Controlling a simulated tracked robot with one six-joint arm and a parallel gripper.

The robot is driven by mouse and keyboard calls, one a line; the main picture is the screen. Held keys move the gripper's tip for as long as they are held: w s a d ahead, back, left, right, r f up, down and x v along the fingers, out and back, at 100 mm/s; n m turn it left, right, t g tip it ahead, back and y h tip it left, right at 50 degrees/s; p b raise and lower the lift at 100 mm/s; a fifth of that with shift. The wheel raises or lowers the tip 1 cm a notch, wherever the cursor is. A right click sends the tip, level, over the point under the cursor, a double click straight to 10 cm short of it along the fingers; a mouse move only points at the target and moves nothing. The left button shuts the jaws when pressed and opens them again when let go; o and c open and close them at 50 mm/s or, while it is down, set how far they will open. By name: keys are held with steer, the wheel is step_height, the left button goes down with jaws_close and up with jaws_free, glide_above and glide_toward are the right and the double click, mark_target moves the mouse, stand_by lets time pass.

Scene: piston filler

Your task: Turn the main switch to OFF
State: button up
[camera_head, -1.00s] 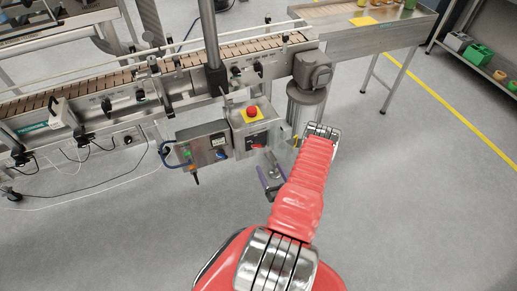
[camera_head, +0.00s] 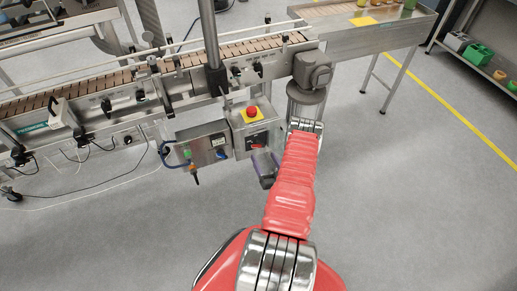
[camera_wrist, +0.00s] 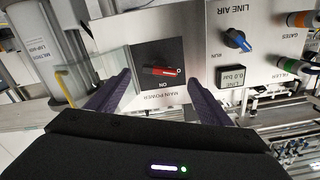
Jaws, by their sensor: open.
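The main switch (camera_wrist: 160,71) has a red handle on a black square plate, with ON and MAIN POWER lettering below it in the wrist view. Its handle lies nearly level across the picture, at right angles to the direction of the ON mark. In the head view the switch (camera_head: 257,146) is on the front of the grey control box, below the red emergency button. My gripper (camera_wrist: 160,78) is open and empty, its dark purple fingers to either side of the switch. I see no contact with the handle. In the head view my gripper (camera_head: 265,167) is just below the box, partly hidden by my arm.
A second panel carries the blue LINE AIR knob (camera_wrist: 237,40) and a small pressure display (camera_wrist: 231,77), right of the switch. The red emergency button (camera_head: 252,111) sits on a yellow plate. A conveyor (camera_head: 130,80) runs behind; a grey motor (camera_head: 312,70) stands close right.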

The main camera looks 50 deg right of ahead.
mark_target(257, 144)
steer(key=x, duration=0.7)
steer(key=shift+w+d, duration=0.15)
steer(key=shift+w, duration=0.1)
steer(key=shift+c, duration=0.2)
steer(key=c, duration=1)
steer(key=shift+n, duration=1.9)
steer(key=o, duration=1)
steer(key=shift+o, duration=0.2)
